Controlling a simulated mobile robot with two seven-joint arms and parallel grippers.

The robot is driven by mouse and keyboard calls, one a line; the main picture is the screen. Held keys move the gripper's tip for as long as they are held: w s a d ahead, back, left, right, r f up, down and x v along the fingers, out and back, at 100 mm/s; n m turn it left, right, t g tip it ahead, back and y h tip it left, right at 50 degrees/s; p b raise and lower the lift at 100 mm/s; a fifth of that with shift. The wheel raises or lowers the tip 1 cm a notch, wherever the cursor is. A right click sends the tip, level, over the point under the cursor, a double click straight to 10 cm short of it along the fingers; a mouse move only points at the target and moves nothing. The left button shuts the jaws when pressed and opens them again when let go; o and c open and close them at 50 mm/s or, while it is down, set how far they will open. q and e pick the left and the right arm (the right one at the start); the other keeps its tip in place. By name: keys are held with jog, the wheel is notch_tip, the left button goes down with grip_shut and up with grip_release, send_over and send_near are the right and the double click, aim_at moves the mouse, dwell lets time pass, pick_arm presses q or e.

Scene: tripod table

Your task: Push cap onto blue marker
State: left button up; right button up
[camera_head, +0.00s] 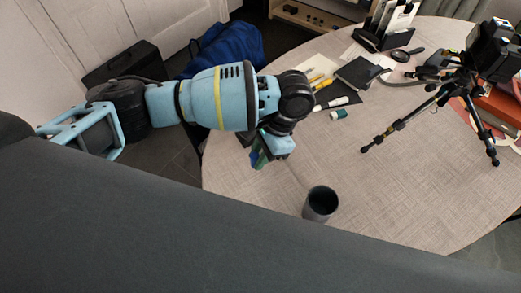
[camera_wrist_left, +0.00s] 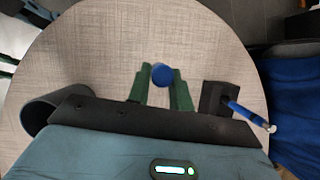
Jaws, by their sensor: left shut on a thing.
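My left gripper (camera_head: 259,161) hangs above the near left part of the table, fingers down. In the left wrist view its green fingers (camera_wrist_left: 162,88) are shut on a round blue piece, which looks like the blue cap (camera_wrist_left: 162,75). The blue marker (camera_wrist_left: 246,113) rises from a dark block-shaped holder (camera_wrist_left: 214,98) to the right of the fingers, with a pale tip at its upper end. The cap and the marker are apart. In the head view the arm hides most of the holder and marker. My right gripper is out of view.
A grey cup (camera_head: 320,203) stands near the table's front edge; it also shows in the left wrist view (camera_wrist_left: 38,114). A teal-capped piece (camera_head: 339,114), a white marker (camera_head: 334,103) and a black notebook (camera_head: 360,72) lie behind. A tripod (camera_head: 440,98) stands right. The table's middle is clear.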

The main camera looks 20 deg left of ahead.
pick_arm(q)
jog(key=s+a+r+n+g+h, duration=0.1)
jog(key=s+a+r+n+h, duration=0.2)
jog(key=a+r+n, duration=0.6)
jog(key=shift+s+a+r+n+g, duration=0.3)
jog(key=shift+s+a+n+g, duration=0.1)
jog(key=shift+a+n, duration=0.15)
